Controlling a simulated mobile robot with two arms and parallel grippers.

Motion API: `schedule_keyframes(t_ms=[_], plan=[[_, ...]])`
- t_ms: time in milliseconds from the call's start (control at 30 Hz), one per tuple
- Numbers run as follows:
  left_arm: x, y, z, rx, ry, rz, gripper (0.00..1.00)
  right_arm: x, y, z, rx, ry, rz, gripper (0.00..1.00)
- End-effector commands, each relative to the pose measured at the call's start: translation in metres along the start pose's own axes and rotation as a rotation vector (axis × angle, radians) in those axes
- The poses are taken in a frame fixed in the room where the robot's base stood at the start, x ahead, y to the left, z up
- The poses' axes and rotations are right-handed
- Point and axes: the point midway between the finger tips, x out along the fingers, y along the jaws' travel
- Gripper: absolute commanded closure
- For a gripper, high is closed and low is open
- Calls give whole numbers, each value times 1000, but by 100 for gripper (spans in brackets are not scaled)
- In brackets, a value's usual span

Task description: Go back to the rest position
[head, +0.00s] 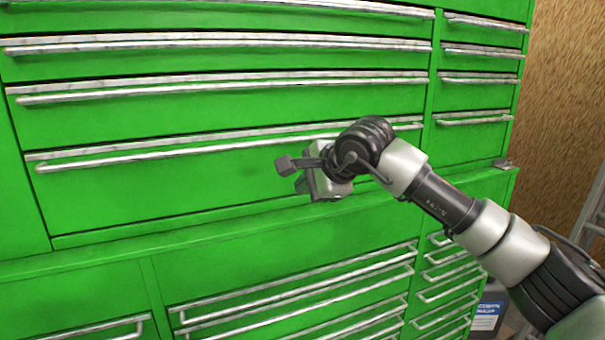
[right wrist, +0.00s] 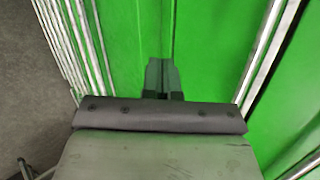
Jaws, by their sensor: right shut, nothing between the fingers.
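My right gripper (head: 290,170) is in front of the green tool cabinet (head: 230,185), near its lowest wide upper drawer. In the right wrist view its fingers (right wrist: 163,78) are together and hold nothing. Green cabinet front and silver drawer handles lie behind the fingers in that view. My right arm comes in from the lower right of the head view. My left gripper is not in view.
Long silver handles (head: 240,87) stick out from the cabinet drawers, which look shut. A narrow drawer column (head: 478,97) stands at the right. A brown board wall (head: 565,90), a ladder-like frame (head: 592,215) and a labelled container (head: 487,312) are farther right.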

Motion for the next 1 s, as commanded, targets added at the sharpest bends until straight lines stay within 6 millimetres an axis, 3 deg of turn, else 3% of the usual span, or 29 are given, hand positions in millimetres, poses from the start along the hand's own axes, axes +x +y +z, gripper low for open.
schedule_keyframes(t_ms=[33,100,200,333,467,567,667,700,733,800,900,1000], plan=[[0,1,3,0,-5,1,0,19,22,24,67,-146,7,100],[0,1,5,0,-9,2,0,32,46,63,221,-393,-2,100],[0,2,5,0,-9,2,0,28,68,106,506,-734,-17,100],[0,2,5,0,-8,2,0,5,83,123,965,-1113,-36,100],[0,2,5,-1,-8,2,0,-16,94,94,1497,-1406,-75,100],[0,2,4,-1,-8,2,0,-21,115,48,1943,-1564,-132,100],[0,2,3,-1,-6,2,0,-16,155,-4,2411,-1647,-226,100],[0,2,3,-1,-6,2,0,-12,176,-25,2601,-1658,-277,100],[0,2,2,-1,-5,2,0,-10,194,-39,-2610,1576,306,100],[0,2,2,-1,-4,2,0,-4,240,-67,-2454,1301,353,100],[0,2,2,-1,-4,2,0,0,312,-93,-2233,958,422,100],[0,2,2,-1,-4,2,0,-2,381,-102,-2027,675,486,100]])
